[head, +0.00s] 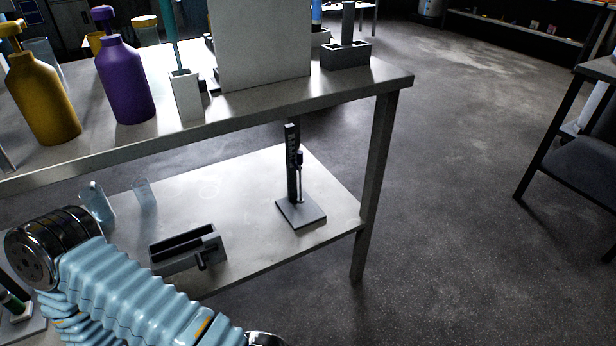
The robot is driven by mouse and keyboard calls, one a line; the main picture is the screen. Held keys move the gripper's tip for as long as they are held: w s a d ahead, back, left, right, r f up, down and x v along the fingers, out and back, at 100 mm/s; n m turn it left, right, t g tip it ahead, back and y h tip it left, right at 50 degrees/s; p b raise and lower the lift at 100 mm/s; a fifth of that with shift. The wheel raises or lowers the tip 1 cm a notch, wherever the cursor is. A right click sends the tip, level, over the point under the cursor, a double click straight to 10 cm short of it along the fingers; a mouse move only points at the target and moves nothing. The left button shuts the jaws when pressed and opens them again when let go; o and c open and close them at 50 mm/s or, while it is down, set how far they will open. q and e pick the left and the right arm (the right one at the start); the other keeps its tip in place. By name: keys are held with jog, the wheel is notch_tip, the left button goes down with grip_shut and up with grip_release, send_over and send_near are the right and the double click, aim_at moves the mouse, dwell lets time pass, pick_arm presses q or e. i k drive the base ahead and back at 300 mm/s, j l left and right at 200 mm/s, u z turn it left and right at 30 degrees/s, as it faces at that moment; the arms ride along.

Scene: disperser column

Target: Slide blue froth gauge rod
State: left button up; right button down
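On the lower shelf of the steel bench, a stand that looks like a froth gauge (292,165) has a flat grey base and a dark upright with pale markings. A thin upright rod with a dark blue part near its top (299,160) stands beside that upright, its lower end near the base. I cannot tell how the rod is held. One of my arms, in a pale blue ribbed sleeve with chrome joints, crosses the lower left, apart from the stand. Neither gripper shows.
The bench top (345,90) overhangs the lower shelf (250,180). A grey open box (187,248) with a dark handle lies left of the stand. Purple (125,80) and yellow (42,98) bottles stand above. A bench leg (375,185) is to the right, then open floor.

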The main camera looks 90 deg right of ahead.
aim_at(298, 164)
jog(key=z, duration=2.9)
